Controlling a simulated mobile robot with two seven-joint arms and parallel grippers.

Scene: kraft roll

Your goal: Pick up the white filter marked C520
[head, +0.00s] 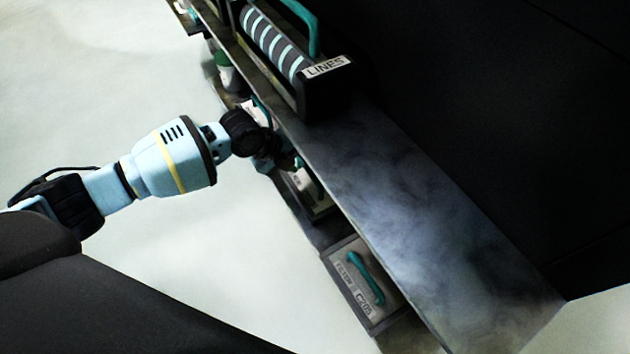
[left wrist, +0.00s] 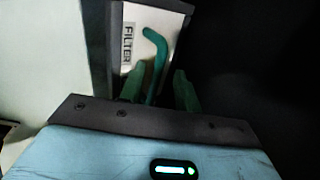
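In the left wrist view a white-faced filter (left wrist: 140,35) with a dark frame, a "FILTER" label and a teal handle (left wrist: 155,55) is right ahead; no code is readable on it. My left gripper (left wrist: 159,88) is open, its two green fingers apart with the handle showing between them. I cannot tell whether they touch it. In the head view my left gripper (head: 277,163) is at the lower shelf, partly hidden by its wrist. A filter (head: 312,190) just beside it is partly covered by the upper shelf, its code unreadable. My right gripper is out of view.
Another filter (head: 362,285), its code looking like C205, sits nearer on the lower shelf. The dark upper shelf (head: 420,220) overhangs the filters and bears a case marked LINES (head: 325,85). A green and white item (head: 226,72) stands farther back. The pale floor at left is clear.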

